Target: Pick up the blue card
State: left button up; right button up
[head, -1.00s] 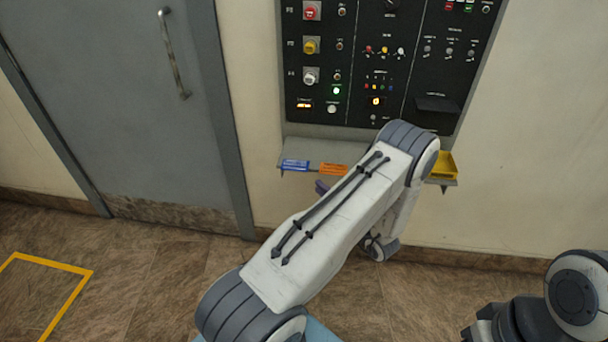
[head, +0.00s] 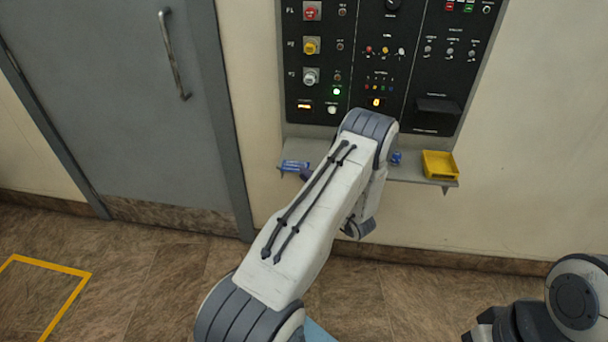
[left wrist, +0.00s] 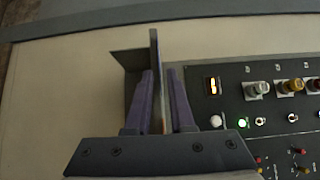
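The blue card (head: 294,166) lies at the left end of the narrow grey shelf (head: 412,176) below the control panel. My left gripper (head: 307,174) is at the card's right side in the head view, mostly hidden by my arm. In the left wrist view, its two purple fingers (left wrist: 160,88) are apart, one on each side of the shelf's thin edge as seen end-on. The card cannot be made out there, and I cannot tell whether the fingers touch it.
The control panel (head: 300,75) with knobs and lights is just above the shelf. A yellow tray (head: 440,164) and a small blue object (head: 396,158) are on the shelf's right part. A grey door (head: 110,100) is at left. My arm covers the shelf's middle.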

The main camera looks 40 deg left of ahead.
pick_arm(q)
grip_shut()
dwell(1.3)
jog(key=s+d+r+p, duration=0.1)
jog(key=d+r+p, duration=0.2)
jog(key=d, duration=0.4)
jog(key=s+d+r+p, duration=0.2)
jog(key=d+r+p, duration=0.2)
jog(key=d+p, duration=0.1)
jog(key=shift+s+d+r, duration=0.15)
jog(key=shift+d+r, duration=0.1)
jog(key=shift+d, duration=0.6)
